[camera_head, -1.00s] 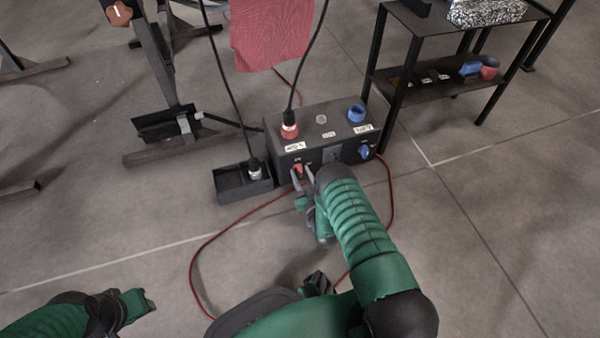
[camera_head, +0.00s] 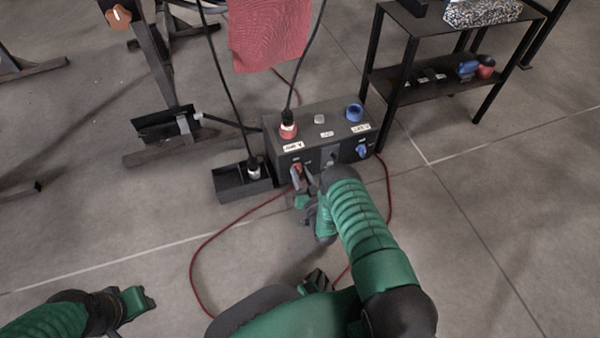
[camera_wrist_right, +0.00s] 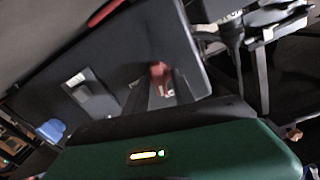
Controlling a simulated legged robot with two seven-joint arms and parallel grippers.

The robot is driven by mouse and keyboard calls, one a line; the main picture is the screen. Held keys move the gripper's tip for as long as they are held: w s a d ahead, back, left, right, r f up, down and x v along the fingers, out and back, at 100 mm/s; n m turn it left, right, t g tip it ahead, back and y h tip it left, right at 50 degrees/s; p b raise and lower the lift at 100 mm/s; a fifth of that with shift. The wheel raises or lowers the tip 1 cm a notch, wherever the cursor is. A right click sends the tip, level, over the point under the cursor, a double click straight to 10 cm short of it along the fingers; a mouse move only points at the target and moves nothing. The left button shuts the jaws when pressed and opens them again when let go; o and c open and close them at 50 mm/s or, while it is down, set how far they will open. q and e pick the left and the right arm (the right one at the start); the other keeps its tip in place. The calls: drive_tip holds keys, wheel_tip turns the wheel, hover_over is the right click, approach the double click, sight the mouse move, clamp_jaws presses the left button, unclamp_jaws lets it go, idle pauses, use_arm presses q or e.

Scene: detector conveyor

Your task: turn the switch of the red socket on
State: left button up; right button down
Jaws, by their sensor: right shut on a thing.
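The black socket box (camera_head: 318,127) stands on the floor, with a red socket (camera_head: 288,131) on top at its left that has a black cable plugged into it. The red switch (camera_head: 296,168) is on the front face below that socket. My right gripper (camera_head: 301,178) is at this switch and shut on it. In the right wrist view the red switch (camera_wrist_right: 160,76) shows at the fingers (camera_wrist_right: 162,92), partly hidden by them. My left gripper (camera_head: 138,302) is at the lower left, away from the box; its finger gap is not clear.
A blue socket (camera_head: 354,112) and blue switch (camera_head: 362,151) are at the box's right. A small black tray (camera_head: 228,184) with a plug stands at its left. A red cable (camera_head: 203,247) loops on the floor. A black shelf (camera_head: 448,82) stands at the right.

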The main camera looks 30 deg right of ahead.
drive_tip(key=shift+s+d+f+m+p, duration=0.15)
drive_tip(key=shift+m+p, duration=0.15)
drive_tip(key=shift+m, duration=2.25)
drive_tip(key=shift+w+f+m+p, duration=0.1)
drive_tip(key=shift+m+p, duration=0.25)
drive_tip(key=shift+m, duration=2.15)
drive_tip(key=shift+s+d+f+m+p, duration=0.15)
drive_tip(key=shift+m+p, duration=0.15)
drive_tip(key=shift+m, duration=2.25)
drive_tip(key=c, duration=1.4)
unclamp_jaws()
